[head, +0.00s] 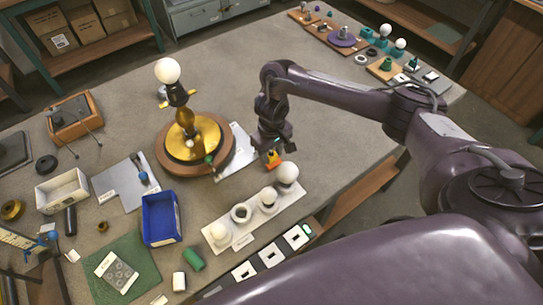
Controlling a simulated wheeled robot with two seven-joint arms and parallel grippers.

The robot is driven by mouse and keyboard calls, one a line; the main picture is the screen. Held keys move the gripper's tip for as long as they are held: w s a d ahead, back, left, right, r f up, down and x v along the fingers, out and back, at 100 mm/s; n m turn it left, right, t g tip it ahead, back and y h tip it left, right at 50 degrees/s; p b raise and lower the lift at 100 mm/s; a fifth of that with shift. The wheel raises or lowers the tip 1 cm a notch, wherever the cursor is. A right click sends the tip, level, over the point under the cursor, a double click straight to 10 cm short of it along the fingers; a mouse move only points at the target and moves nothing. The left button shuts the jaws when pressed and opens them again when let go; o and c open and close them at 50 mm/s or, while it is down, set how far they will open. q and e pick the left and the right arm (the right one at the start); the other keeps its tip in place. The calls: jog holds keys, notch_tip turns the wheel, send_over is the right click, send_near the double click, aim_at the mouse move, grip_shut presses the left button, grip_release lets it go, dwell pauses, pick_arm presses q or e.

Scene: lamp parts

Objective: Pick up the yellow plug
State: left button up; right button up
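The yellow plug (274,160) is a small orange-yellow piece near the middle of the head view, right at the fingertips of my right gripper. My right gripper (272,148) points down over the table, just above the plug. The fingers hide part of the plug, and I cannot tell whether they are closed on it or whether it rests on the table. My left gripper is not in view.
A lamp on a round wooden base (223,156) stands left of my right gripper. A white tray (238,241) with bulbs lies in front. A blue bin (161,238) and a green mat (148,272) are at lower left. The table right of the gripper is clear.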

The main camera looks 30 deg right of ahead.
aim_at(271, 152)
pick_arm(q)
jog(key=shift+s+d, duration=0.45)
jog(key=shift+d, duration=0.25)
pick_arm(e)
jog(key=c, duration=0.7)
jog(key=shift+w+r, duration=0.1)
jog(key=shift+r, duration=0.45)
notch_tip(271, 152, up, 18)
jog(key=p, duration=0.6)
jog(key=shift+r, duration=0.1)
grip_shut()
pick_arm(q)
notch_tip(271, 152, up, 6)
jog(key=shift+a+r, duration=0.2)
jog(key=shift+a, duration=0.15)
pick_arm(e)
jog(key=shift+r, duration=0.35)
